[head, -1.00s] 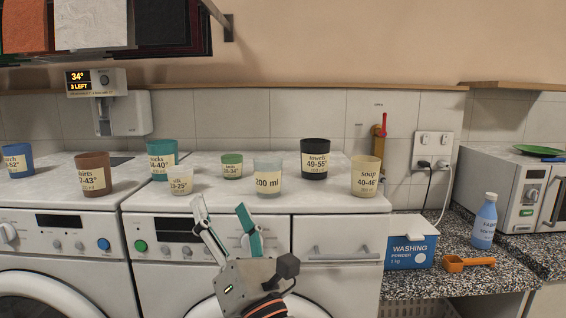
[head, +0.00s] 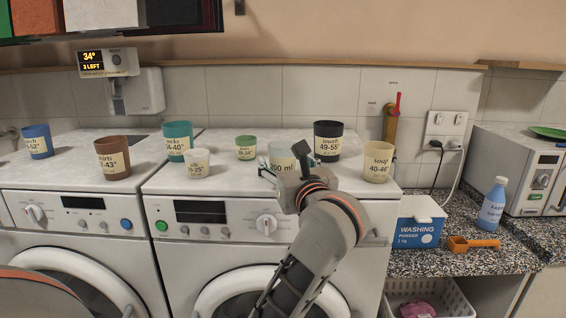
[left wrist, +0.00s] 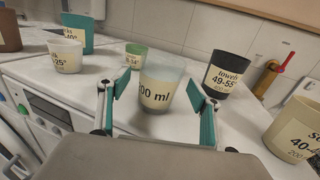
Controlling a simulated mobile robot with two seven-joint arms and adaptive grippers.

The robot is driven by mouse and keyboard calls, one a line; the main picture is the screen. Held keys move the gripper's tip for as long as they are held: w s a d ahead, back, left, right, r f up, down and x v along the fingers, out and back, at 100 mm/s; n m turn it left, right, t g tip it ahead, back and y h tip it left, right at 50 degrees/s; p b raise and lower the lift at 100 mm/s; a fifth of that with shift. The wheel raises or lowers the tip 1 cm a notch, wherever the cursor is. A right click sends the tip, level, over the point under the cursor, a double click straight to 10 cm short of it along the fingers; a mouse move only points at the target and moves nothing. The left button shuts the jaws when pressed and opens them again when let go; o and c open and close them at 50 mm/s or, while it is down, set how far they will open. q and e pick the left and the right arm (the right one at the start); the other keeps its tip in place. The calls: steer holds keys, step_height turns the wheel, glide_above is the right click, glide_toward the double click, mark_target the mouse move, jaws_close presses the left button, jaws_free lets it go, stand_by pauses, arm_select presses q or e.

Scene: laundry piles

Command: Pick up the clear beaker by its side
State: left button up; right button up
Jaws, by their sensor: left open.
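My right gripper is not in view.
Teal, brown and blue cups stand further left. A washing powder box (head: 418,222) is at the right.

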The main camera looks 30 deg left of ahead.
arm_select(q)
steer(key=shift+x, duration=1.2)
steer(key=c, duration=1.2)
